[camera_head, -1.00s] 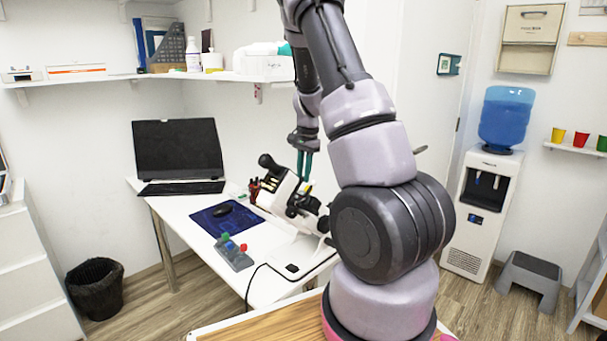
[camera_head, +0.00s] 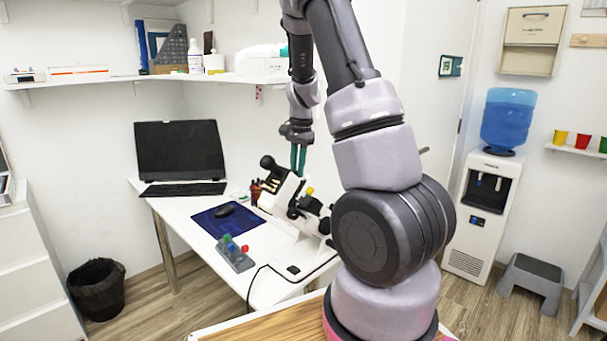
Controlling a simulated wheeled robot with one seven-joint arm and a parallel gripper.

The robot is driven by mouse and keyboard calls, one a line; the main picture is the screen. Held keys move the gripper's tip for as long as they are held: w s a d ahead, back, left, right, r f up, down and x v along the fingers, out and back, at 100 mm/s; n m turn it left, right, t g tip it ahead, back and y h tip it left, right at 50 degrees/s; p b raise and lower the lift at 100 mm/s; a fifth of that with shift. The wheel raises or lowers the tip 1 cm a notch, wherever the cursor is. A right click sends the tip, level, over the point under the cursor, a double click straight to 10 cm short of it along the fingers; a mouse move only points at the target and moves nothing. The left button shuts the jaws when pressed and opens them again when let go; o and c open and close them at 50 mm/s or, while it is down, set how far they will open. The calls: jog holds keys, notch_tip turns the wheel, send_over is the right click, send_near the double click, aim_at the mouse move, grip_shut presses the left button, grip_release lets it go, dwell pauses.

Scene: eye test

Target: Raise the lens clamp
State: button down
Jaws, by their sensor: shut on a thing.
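The white and black lens instrument (camera_head: 286,184) stands tilted on the white table, with a dark eyepiece at its upper left end and a small yellow knob (camera_head: 310,190) on its upper side. My gripper (camera_head: 298,172) points down behind the instrument with its two green fingers close together. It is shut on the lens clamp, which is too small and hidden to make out. The fingertips are partly covered by the instrument's body.
The white table (camera_head: 185,213) also holds a monitor (camera_head: 180,150), a keyboard, a mouse on a blue mat (camera_head: 208,223) and a grey block with coloured caps (camera_head: 236,256). A wall shelf (camera_head: 125,79) hangs above. A water dispenser (camera_head: 482,210) stands right.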

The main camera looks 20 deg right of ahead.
jog(key=shift+a+r, duration=0.3)
jog(key=shift+r, duration=0.05)
jog(key=c, duration=0.8)
grip_release()
jog(key=shift+o, duration=0.2)
jog(key=shift+s, duration=0.1)
notch_tip(320, 180, up, 11)
jog(key=s, duration=0.1)
jog(key=shift+d, duration=0.25)
jog(key=shift+f, duration=0.15)
